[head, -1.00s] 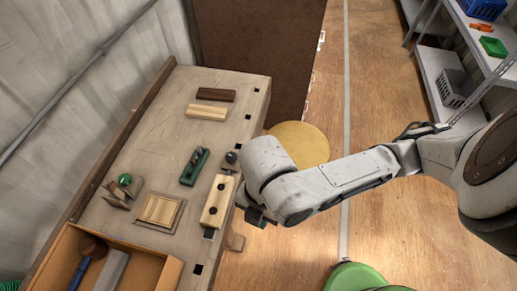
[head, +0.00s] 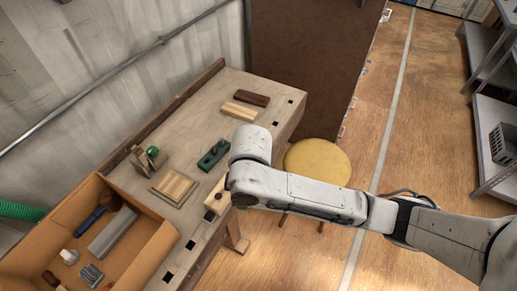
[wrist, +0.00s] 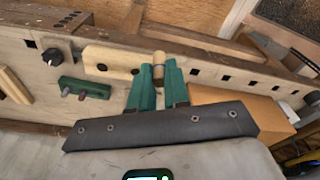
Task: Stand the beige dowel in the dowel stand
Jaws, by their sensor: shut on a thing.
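In the wrist view my gripper (wrist: 159,80) has green fingers that are shut on a short beige dowel (wrist: 159,60), whose top shows between the fingertips. A green block (wrist: 85,87), which looks like the dowel stand, lies left of the fingers and carries two short posts. In the head view the green block (head: 214,154) sits on the workbench, left of my wrist. My arm hides the fingers and the dowel there.
The workbench (head: 190,125) holds a light wooden block (head: 216,200), a slatted wooden square (head: 174,187), two bars and a green-knobbed tool (head: 149,157). A cardboard box (head: 152,250) of tools stands at the near end. A yellow round stool (head: 318,162) is beside the bench.

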